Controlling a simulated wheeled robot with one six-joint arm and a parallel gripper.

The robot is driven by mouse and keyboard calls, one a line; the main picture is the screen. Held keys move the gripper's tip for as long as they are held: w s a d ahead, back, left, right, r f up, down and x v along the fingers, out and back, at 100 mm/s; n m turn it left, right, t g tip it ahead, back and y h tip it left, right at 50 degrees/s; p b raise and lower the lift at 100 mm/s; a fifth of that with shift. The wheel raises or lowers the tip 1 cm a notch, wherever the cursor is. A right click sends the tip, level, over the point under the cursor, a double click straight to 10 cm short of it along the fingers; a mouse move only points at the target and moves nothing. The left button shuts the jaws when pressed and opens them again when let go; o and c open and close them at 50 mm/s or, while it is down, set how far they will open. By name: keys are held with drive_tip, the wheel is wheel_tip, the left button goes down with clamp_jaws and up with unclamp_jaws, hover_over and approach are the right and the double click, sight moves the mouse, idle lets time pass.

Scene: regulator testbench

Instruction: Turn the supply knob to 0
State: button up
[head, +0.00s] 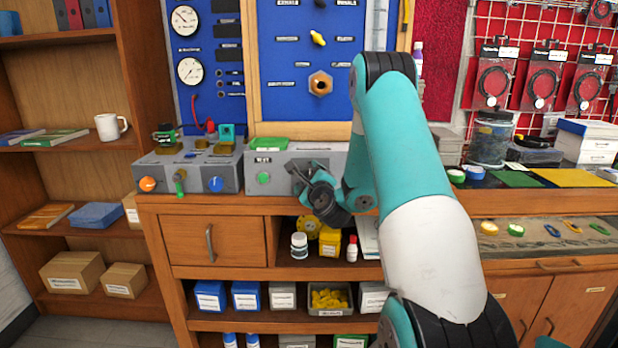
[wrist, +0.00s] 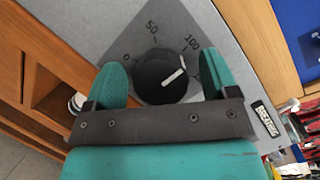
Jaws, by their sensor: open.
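A round black knob (wrist: 160,75) with a white pointer line sits on a grey panel (wrist: 110,35) in the wrist view. The marks 0, 50 and 100 run around it from left to right. Its pointer slants right and slightly up, a little below the 100 mark. My gripper (wrist: 165,78) is open, with one teal finger on each side of the knob. I cannot tell whether either finger touches it. In the head view my gripper (head: 303,180) is at the front of the grey bench unit (head: 240,178) and hides the knob. No supply label is legible.
Left of my gripper are a green knob (head: 264,178) and a second unit with an orange knob (head: 148,184), a green lever (head: 180,181) and a blue knob (head: 216,184). A drawer (head: 215,240) and an open shelf with bottles (head: 299,245) lie below.

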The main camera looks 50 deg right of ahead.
drive_tip(key=c, duration=0.9)
drive_tip(key=shift+a, duration=0.15)
